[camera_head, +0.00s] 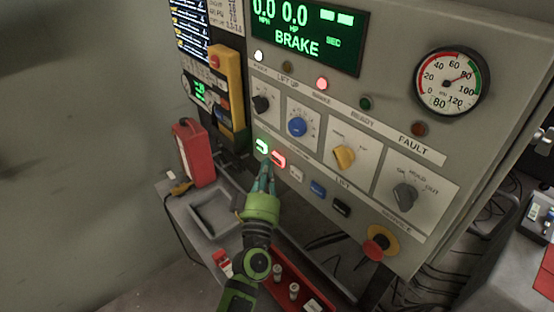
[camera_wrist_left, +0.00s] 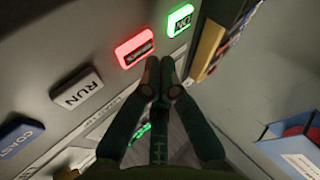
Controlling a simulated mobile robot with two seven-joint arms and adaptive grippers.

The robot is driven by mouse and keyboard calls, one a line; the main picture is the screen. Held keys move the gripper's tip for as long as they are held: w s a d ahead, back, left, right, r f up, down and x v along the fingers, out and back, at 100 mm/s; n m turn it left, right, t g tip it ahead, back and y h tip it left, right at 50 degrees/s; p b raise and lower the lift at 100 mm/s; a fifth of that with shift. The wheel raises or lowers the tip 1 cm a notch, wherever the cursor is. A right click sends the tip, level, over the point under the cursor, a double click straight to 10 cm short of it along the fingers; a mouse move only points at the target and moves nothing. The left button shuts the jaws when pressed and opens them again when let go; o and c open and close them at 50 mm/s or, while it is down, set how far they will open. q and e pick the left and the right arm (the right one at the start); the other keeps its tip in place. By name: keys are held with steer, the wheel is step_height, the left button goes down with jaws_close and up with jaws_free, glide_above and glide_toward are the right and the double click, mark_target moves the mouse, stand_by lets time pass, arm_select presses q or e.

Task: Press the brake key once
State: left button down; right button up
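A row of keys runs along the lower part of the console. It has a green lit key (camera_head: 261,146) marked ON in the left wrist view (camera_wrist_left: 180,20), and a red lit key (camera_head: 278,158) whose label is too blurred to read (camera_wrist_left: 135,48). Then come a white RUN key (camera_head: 296,174), a blue COAST key (camera_head: 317,188) and a black key (camera_head: 341,206) with no readable label. My left gripper (camera_head: 268,168) has its fingertips together and empty (camera_wrist_left: 164,78), just below the red key; contact cannot be told. My right gripper is out of view.
The display (camera_head: 305,35) reads BRAKE. Knobs sit above the keys, and a red emergency button (camera_head: 376,247) is at lower right. A grey tray (camera_head: 213,213) and a red box (camera_head: 193,153) are left of my arm.

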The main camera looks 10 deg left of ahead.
arm_select(q)
steer(key=shift+w+d, duration=0.25)
steer(key=shift+w, duration=0.05)
steer(key=shift+w+d, duration=0.15)
steer(key=shift+w, duration=0.05)
stand_by(0.4)
steer(key=shift+w+d+r, duration=0.15)
steer(key=shift+w+d, duration=0.05)
stand_by(0.5)
steer(key=shift+s+a, duration=0.1)
steer(key=shift+s+a+p, duration=0.4)
steer(key=shift+s+p, duration=0.15)
steer(key=shift+s, duration=0.05)
steer(key=shift+a, duration=0.1)
steer(key=s+a+p, duration=0.1)
steer(key=s, duration=0.1)
steer(key=s+a, duration=0.2)
steer(key=shift+p, duration=0.35)
